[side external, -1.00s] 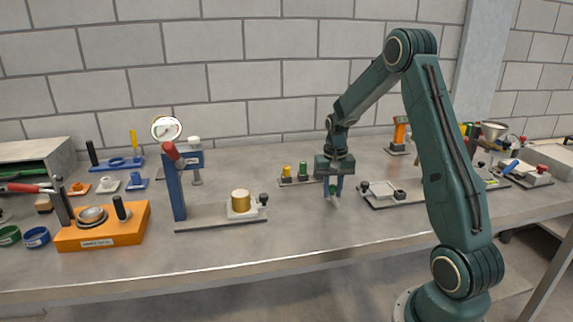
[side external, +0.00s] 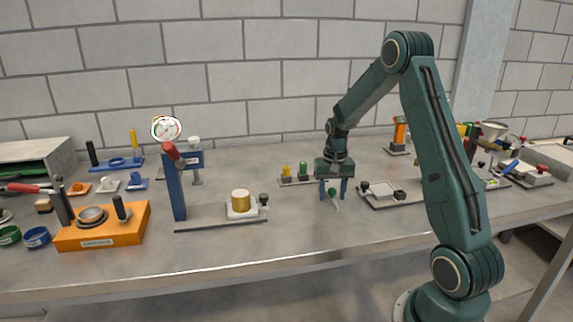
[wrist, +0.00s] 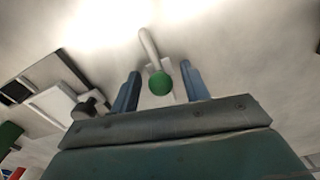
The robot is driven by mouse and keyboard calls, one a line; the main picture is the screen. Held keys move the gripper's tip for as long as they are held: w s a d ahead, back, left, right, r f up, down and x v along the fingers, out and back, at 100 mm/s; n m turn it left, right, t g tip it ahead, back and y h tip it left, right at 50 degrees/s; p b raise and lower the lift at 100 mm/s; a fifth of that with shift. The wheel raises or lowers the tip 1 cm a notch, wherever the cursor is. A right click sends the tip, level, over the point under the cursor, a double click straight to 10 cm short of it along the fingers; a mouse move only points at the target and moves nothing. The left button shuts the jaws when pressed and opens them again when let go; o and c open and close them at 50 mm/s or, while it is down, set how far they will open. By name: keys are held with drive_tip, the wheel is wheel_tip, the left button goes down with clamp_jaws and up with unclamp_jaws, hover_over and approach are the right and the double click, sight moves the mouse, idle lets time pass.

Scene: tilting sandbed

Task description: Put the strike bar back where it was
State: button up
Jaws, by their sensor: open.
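A pale bar with a green knob (side external: 332,191) is at the table top below my gripper (side external: 332,198); it seems to be the strike bar, though no label shows. In the wrist view the green knob (wrist: 160,83) sits between my fingers and the pale shaft (wrist: 149,45) runs away past the fingertips. My gripper is open, with a finger on each side of the knob and a visible gap to both. The bar looks tilted or lying; I cannot tell exactly how it rests.
A flat grey fixture (side external: 400,198) with a white plate and dark knobs is close on the right. A small rack (side external: 294,181) with yellow and green knobs stands behind left. A blue press (side external: 176,190) with a brass cylinder (side external: 240,201) is farther left. The table in front is clear.

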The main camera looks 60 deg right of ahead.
sight(332, 190)
drive_tip(key=shift+r, duration=0.15)
wheel_tip(332, 190, up, 12)
idle(0.6)
idle(0.5)
drive_tip(key=s+a+r+n+t+h, duration=0.1)
drive_tip(key=s+a+r+n, duration=0.2)
drive_tip(key=a, duration=0.5)
drive_tip(key=s+a+r+n+t, duration=0.1)
drive_tip(key=s+a+r+n, duration=0.1)
drive_tip(key=a+r, duration=0.55)
drive_tip(key=s+a+f+n+t+y, duration=0.1)
drive_tip(key=s+a+n, duration=0.4)
drive_tip(key=s+a, duration=0.7)
drive_tip(key=f+t, duration=0.1)
drive_tip(key=t, duration=0.1)
drive_tip(key=shift+s+a+f+n+t, duration=0.15)
drive_tip(key=shift+s+a+n+t, duration=0.15)
drive_tip(key=shift+n, duration=0.1)
